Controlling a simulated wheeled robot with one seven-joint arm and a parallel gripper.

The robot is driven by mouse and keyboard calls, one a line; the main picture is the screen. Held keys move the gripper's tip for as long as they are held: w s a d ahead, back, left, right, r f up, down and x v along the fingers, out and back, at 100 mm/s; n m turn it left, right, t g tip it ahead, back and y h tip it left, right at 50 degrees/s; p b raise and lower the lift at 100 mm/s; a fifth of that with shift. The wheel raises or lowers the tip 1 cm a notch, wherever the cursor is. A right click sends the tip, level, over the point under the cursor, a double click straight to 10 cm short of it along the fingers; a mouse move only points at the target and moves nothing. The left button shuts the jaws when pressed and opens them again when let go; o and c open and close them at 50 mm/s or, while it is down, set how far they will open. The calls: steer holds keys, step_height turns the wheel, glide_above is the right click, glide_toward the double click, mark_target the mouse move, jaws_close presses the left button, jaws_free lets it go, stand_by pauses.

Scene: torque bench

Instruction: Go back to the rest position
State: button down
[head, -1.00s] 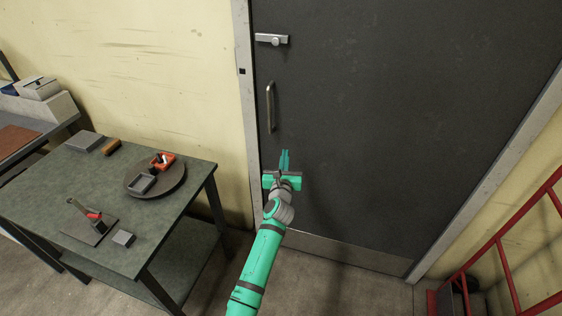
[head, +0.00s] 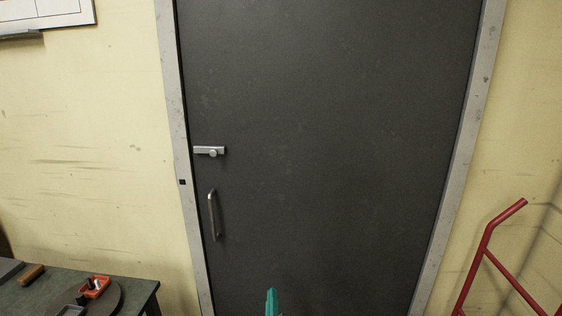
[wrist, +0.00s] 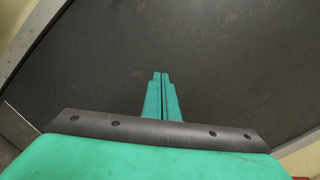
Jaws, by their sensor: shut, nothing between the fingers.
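My gripper (wrist: 161,78) is green, and in the wrist view its two fingers lie together, shut and empty. It points at the dark door (wrist: 220,60) and looks apart from it. In the head view only the tip of my gripper (head: 271,295) shows at the bottom edge, in front of the lower part of the door (head: 330,130). The rest of my arm is out of the head view.
The closed door has a silver latch (head: 209,151) and a bar handle (head: 213,215) on its left side. A green-topped table (head: 135,288) with a turntable (head: 108,300) and red tray (head: 96,288) stands lower left. A red rail (head: 487,245) stands at right.

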steer(key=s+d+f+n, duration=0.35)
steer(key=s+n, duration=0.25)
steer(key=s, duration=0.3)
steer(key=s+d+f+n+g, duration=0.15)
steer(key=s+d+n, duration=0.3)
steer(key=s, duration=0.55)
steer(key=s+d+f+n+t, duration=0.1)
steer(key=s+d+f+n, duration=0.2)
steer(key=s+n, duration=0.45)
steer(key=s+a+r+n, duration=0.1)
steer(key=s+a+n, duration=0.1)
steer(key=s, duration=0.7)
steer(key=s+a+r+n+g, duration=0.1)
steer(key=s+a+r+n, duration=0.1)
steer(key=s, duration=0.8)
steer(key=s+a+r+n+g, duration=0.1)
steer(key=s+a+r+n, duration=0.1)
steer(key=s, duration=0.8)
steer(key=a+n, duration=0.1)
steer(key=n, duration=0.1)
steer(key=shift+a+r+n+h, duration=0.25)
steer(key=shift+a+n+h, duration=0.05)
steer(key=shift+a, duration=0.1)
steer(key=shift+w+g, duration=0.1)
steer(key=shift+g, duration=0.15)
